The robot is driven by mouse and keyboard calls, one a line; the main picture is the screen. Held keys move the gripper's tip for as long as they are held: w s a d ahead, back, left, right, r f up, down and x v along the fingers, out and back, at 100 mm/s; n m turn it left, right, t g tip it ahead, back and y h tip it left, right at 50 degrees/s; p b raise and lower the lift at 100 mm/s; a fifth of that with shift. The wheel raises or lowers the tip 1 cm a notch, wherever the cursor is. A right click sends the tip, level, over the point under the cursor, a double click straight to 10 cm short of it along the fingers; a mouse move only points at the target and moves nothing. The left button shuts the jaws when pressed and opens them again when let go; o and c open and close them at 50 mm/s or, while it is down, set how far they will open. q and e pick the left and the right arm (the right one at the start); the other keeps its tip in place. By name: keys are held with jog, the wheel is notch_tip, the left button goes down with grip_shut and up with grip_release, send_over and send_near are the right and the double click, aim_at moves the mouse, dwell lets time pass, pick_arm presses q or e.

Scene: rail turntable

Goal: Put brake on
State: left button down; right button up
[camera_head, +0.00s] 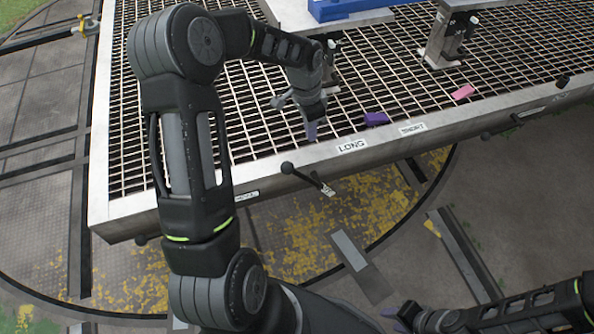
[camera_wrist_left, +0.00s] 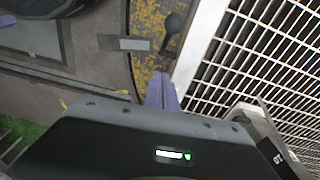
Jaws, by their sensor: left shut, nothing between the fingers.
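A lever with a black knob (camera_head: 287,168) sticks out from the front edge of the grated table, below the LONG label (camera_head: 352,146). Which lever is the brake cannot be read. A black-knobbed lever also shows in the left wrist view (camera_wrist_left: 174,23), beyond the fingertips. My left gripper (camera_head: 311,130) is shut and empty, its purple fingertips pointing down above the table's front edge, apart from the lever. The fingers also show in the left wrist view (camera_wrist_left: 162,92). My right gripper (camera_head: 398,317) is at the bottom, partly seen; its jaws cannot be made out.
The grated table (camera_head: 120,215) has a metal rim. A purple block (camera_head: 376,118) and a pink block (camera_head: 463,92) lie near its front edge. Other black knobs (camera_head: 487,135) stand along the rim. A metal post (camera_head: 447,40) and blue object (camera_head: 350,8) are behind.

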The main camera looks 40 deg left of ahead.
pick_arm(q)
jog(key=shift+a+r, duration=0.4)
jog(key=shift+a, duration=0.2)
jog(key=shift+f, duration=0.1)
jog(key=f, duration=0.3)
jog(key=s+f+b, duration=0.1)
jog(key=f, duration=0.3)
jog(key=f+b, duration=0.1)
jog(key=f, duration=0.3)
jog(key=shift+s+a, duration=0.25)
jog(key=shift+a, duration=0.1)
jog(key=shift+s+a+f, duration=0.1)
jog(key=shift+s+a, duration=0.2)
jog(key=shift+s, duration=0.3)
jog(key=shift+s+a, duration=0.1)
